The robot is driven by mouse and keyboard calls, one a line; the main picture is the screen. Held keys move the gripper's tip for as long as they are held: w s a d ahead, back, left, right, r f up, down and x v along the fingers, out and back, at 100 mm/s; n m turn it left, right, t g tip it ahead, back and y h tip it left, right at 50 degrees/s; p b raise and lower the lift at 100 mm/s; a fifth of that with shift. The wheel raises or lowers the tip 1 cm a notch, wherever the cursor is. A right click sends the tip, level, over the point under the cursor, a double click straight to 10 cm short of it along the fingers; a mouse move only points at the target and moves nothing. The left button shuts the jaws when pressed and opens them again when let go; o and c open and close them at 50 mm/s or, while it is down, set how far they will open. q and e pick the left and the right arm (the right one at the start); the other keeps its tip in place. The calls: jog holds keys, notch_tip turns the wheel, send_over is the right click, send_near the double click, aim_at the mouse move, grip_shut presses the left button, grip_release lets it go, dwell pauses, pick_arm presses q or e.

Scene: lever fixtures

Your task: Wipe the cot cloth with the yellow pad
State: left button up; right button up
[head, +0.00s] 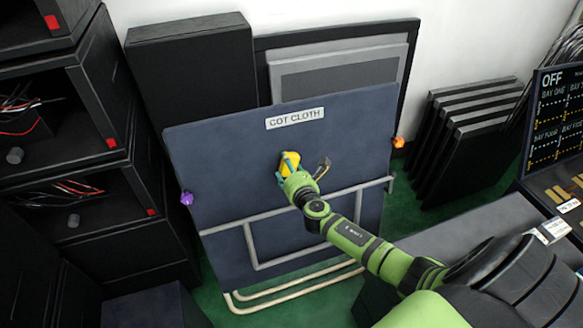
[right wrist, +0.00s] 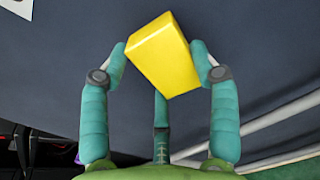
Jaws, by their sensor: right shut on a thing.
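The cot cloth (head: 220,170) is a dark blue-grey upright panel with a white label reading COT CLOTH near its top edge. The yellow pad (head: 290,162) is a small block in front of the upper middle of the cloth. My right gripper (head: 287,166) is shut on the pad, and the teal fingers grip its two sides in the right wrist view (right wrist: 163,62). The pad (right wrist: 160,50) sits tilted between the fingertips, with the cloth (right wrist: 270,50) behind it. I cannot tell whether the pad touches the cloth. My left gripper is not in view.
A pale metal frame (head: 250,245) crosses the cloth's lower part. A purple knob (head: 187,198) and an orange knob (head: 398,142) are at its sides. Black cabinets (head: 90,190) stand left, black panels (head: 460,145) right, and a bay display board (head: 555,110) far right.

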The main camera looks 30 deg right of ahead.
jog(key=shift+a+r, duration=0.15)
jog(key=shift+r, duration=0.05)
jog(key=shift+s+a+p, duration=0.25)
jog(key=shift+s+p, duration=0.25)
jog(key=shift+p, duration=0.05)
jog(key=shift+p+v, duration=0.75)
jog(key=shift+v, duration=1.5)
jog(key=shift+d, duration=0.2)
jog(key=shift+p+v, duration=0.5)
jog(key=shift+v, duration=1.05)
jog(key=shift+f, duration=0.1)
